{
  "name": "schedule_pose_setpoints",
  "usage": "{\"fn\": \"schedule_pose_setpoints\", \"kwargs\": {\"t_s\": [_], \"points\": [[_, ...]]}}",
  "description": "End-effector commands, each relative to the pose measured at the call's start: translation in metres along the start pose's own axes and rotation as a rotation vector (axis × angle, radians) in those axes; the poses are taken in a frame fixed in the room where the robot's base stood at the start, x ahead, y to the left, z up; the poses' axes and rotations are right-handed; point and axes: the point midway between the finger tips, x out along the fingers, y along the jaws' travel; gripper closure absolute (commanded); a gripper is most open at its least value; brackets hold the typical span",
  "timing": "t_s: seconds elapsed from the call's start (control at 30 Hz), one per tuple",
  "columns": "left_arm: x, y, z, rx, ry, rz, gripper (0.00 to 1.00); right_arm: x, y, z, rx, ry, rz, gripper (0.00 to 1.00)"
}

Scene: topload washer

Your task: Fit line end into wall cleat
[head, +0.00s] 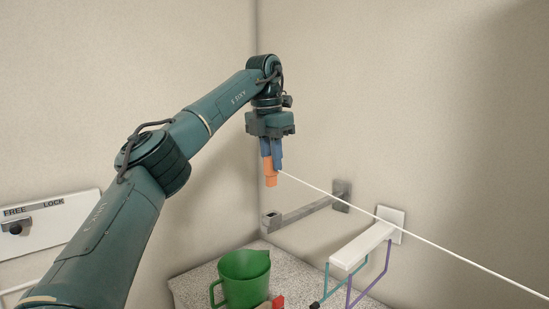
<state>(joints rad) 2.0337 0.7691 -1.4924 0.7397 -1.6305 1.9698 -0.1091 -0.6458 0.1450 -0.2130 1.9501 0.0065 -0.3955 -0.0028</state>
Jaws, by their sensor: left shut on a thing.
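My left gripper (271,160) points down near the room corner, its blue fingers shut on the orange line end (270,179). A taut white line (400,226) runs from the line end down to the right and out of the picture. The wall cleat (305,212) appears to be the grey bracket on the right wall, with a square socket (270,218) at its free end. In the picture the line end hangs above this socket, with a visible gap. The depth between them is hard to tell. My right gripper is not in view.
A green jug (244,279) stands on the speckled counter (190,286), with a red object (277,302) beside it. A white bar (362,246) with teal and purple legs extends from a white wall plate (397,217). A FREE/LOCK panel (60,226) is at left.

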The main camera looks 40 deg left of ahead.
Motion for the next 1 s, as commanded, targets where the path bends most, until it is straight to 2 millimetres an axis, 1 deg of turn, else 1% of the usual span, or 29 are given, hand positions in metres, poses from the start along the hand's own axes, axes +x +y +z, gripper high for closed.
{"fn": "schedule_pose_setpoints", "kwargs": {"t_s": [0.23,0.37,0.57,0.8,1.0], "points": [[0.0,-0.001,0.001,0.003,-0.003,-0.002,1.0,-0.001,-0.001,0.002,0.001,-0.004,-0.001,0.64],[0.006,-0.001,0.0,0.004,-0.002,-0.001,1.0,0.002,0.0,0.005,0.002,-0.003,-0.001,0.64],[0.021,0.0,-0.002,0.004,-0.002,-0.002,1.0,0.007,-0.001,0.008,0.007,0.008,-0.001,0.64],[0.045,0.0,-0.005,0.004,-0.002,-0.001,1.0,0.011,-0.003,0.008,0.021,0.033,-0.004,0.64],[0.057,0.0,-0.006,0.004,-0.003,-0.001,1.0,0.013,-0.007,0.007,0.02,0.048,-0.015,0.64]]}}
